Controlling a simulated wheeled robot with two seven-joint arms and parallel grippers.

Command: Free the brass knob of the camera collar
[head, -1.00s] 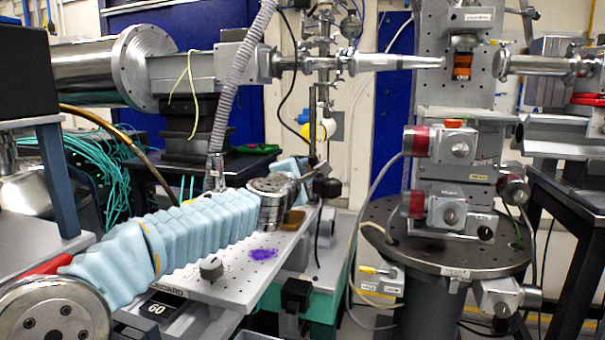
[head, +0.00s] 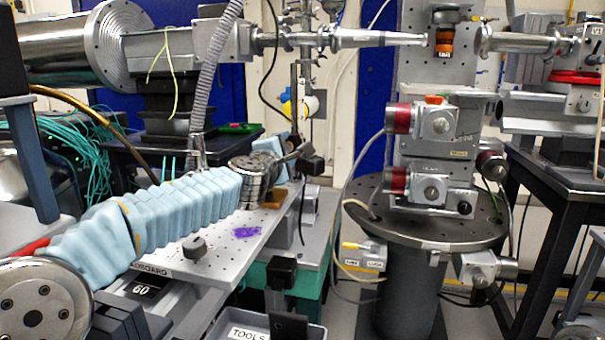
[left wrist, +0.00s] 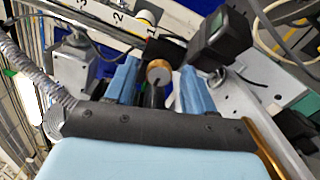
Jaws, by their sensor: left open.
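My left arm, in a pale blue sleeve, reaches in from the left in the head view. Its gripper (head: 284,149) is over the far end of the perforated board, beside a thin upright post. In the left wrist view, the two blue fingers of the left gripper (left wrist: 160,88) stand apart. A round brass knob (left wrist: 158,72) on a dark stem shows in the gap between them; I cannot tell whether either finger touches it. The collar is not clearly made out. The knob is hidden in the head view. My right gripper is not in view.
The grey board (head: 220,258) carries a dark knob (head: 194,248) and a purple patch (head: 247,231). A black box (left wrist: 214,38) is close beside the right finger in the wrist view. A tools tray (head: 222,326) is at the bottom. A round stage table (head: 425,236) stands right.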

